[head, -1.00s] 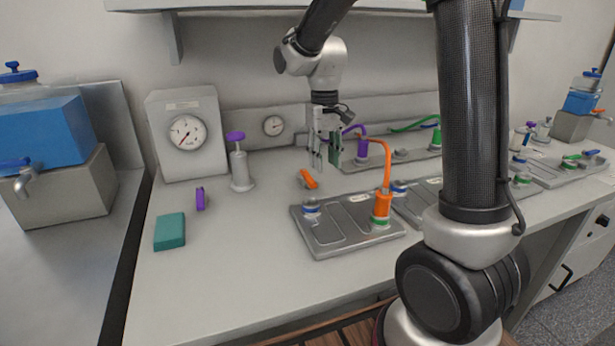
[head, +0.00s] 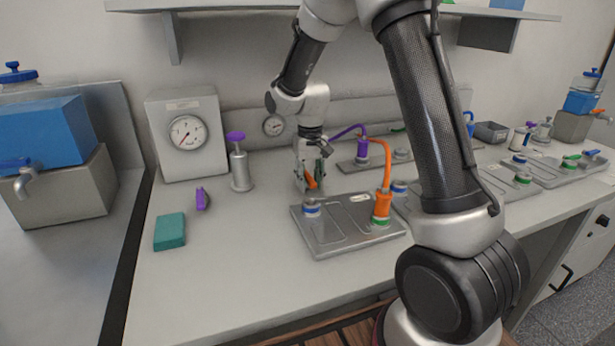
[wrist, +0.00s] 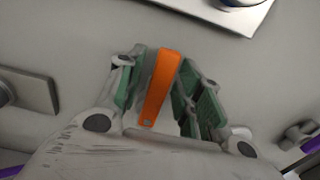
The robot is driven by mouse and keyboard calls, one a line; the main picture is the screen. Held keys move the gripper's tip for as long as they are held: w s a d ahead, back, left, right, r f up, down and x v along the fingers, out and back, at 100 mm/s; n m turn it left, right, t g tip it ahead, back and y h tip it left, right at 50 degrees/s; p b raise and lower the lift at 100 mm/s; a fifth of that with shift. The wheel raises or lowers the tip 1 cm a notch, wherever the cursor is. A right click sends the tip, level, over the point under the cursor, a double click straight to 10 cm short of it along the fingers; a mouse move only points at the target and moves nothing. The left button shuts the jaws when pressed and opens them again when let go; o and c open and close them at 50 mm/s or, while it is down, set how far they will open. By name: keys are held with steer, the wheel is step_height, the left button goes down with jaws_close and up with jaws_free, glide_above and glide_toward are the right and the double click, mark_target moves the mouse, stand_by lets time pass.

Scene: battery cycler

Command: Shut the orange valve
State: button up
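The orange valve (head: 311,182) is a small bar-shaped handle on the bench, left of and behind the grey plate with the orange hose. My gripper (head: 308,184) is down at it, with its fingers around the handle and partly hiding it. In the wrist view the orange valve (wrist: 160,85) lies lengthwise between the green-padded fingers of my gripper (wrist: 163,95). A gap shows between the handle and the right finger, so the fingers look open. Contact with the left finger cannot be told. The handle's base is hidden.
The grey plate (head: 330,236) with the orange hose connector (head: 382,204) is close on the right. A grey cylinder with a purple knob (head: 240,168), a purple handle (head: 200,199) and a teal block (head: 170,231) are to the left. The front bench between is clear.

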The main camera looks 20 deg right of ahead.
steer(key=shift+f, duration=0.1)
steer(key=c, duration=0.3)
steer(key=shift+a, duration=0.1)
